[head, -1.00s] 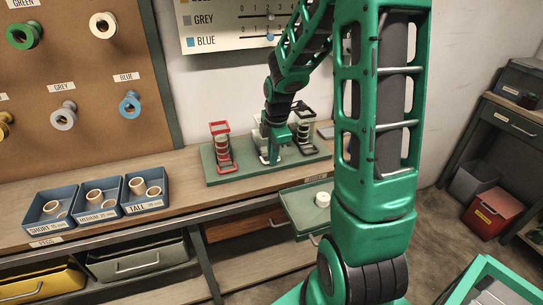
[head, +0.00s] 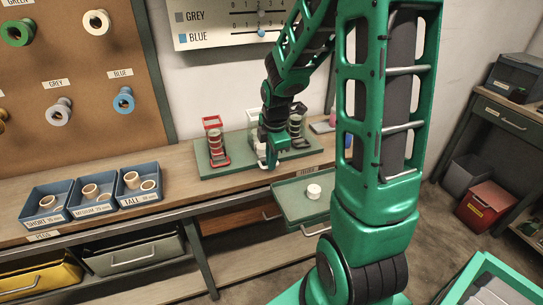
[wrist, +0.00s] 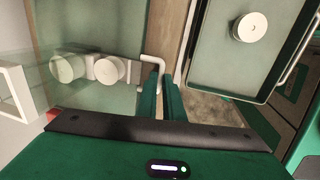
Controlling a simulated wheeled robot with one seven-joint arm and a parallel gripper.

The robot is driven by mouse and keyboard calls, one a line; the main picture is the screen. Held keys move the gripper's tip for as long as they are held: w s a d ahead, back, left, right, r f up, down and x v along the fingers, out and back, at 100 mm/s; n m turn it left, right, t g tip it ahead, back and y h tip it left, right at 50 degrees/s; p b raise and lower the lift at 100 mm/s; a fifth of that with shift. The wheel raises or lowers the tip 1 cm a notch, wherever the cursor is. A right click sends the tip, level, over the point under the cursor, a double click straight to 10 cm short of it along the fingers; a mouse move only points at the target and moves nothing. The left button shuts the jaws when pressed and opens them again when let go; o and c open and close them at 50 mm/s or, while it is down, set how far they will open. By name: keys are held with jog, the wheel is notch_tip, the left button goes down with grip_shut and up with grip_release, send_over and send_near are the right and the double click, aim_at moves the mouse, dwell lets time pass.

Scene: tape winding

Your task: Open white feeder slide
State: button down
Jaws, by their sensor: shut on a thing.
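The white feeder (head: 253,118) stands between the red feeder (head: 214,140) and the black feeder (head: 297,128) on a green board, mostly hidden behind my arm in the head view. Its white slide handle (wrist: 153,61) shows in the wrist view, reaching the board's front edge. Behind the handle, on the slide, are round white pieces (wrist: 108,70). A white frame (wrist: 14,98) is at the far left of the wrist view. My gripper (wrist: 160,78) is shut on the handle, low over the front of the board. The handle's tip is hidden between the fingers.
A green tray (head: 284,207) with a white roll (head: 314,191) juts out just in front of the bench. Blue peg bins (head: 48,205) stand at the left. Bare bench (head: 178,175) lies between the bins and the board.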

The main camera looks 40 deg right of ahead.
jog(key=shift+w+a, duration=0.15)
jog(key=shift+a, duration=0.05)
jog(key=c, duration=1.9)
grip_release()
jog(key=shift+d, duration=0.2)
jog(key=shift+r, duration=0.15)
jog(key=shift+r, duration=0.3)
notch_tip(320, 180, up, 10)
jog(key=s, duration=0.1)
jog(key=shift+s+a+f, duration=0.15)
jog(key=shift+s+a, duration=0.1)
jog(key=shift+s, duration=0.15)
jog(key=shift+s, duration=0.1)
